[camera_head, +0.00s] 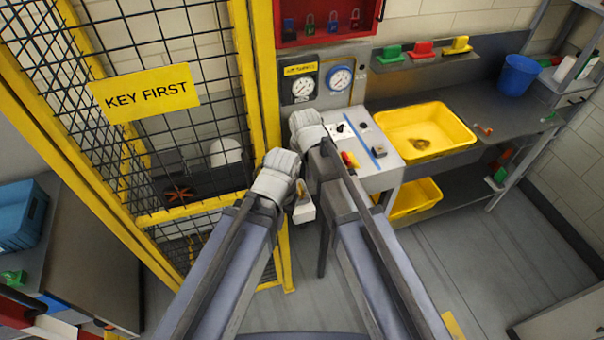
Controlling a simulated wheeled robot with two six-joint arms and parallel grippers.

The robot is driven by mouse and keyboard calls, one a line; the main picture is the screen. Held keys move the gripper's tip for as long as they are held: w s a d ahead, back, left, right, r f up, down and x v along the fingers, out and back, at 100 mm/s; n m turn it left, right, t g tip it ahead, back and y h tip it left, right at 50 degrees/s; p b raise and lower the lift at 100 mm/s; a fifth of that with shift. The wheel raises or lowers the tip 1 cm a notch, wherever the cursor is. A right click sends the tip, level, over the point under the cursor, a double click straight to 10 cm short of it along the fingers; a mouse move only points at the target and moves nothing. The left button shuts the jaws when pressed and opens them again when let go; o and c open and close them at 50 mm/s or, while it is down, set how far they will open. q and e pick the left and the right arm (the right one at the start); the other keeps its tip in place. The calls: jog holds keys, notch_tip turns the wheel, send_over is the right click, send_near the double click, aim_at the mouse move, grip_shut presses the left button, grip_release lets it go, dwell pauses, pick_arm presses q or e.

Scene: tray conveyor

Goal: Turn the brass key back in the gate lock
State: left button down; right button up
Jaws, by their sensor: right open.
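The yellow mesh gate (171,120) stands at the left with a yellow "KEY FIRST" sign (145,92) on it. A small white box (304,211) with a brass-coloured bit (299,189) above it shows beside the gate post; I cannot tell for sure that these are the lock and key. My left gripper (277,172) is in front of the gate post, just left of and above the box, and its fingers are hidden. My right gripper (305,128) is open, farther up, at the left edge of the control panel.
The control panel (375,168) has knobs and buttons, with two gauges (321,84) behind it. A yellow tray (448,115) and a blue bucket (518,75) stand on the right bench. A blue crate (22,218) is at far left. The floor at right is mostly clear.

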aim_at(301, 186)
jog(key=shift+w+a+f+b, duration=0.1)
jog(key=shift+w+f+b, duration=0.05)
jog(key=shift+f+b, duration=1.15)
jog(key=shift+w+f+b, duration=0.2)
jog(key=shift+f+b, duration=1.05)
jog(key=shift+f, duration=0.05)
jog(key=shift+w+a+f+b, duration=0.1)
jog(key=shift+w+f+b, duration=0.05)
jog(key=shift+f+b, duration=1.15)
grip_shut()
jog(key=shift+n, duration=1.5)
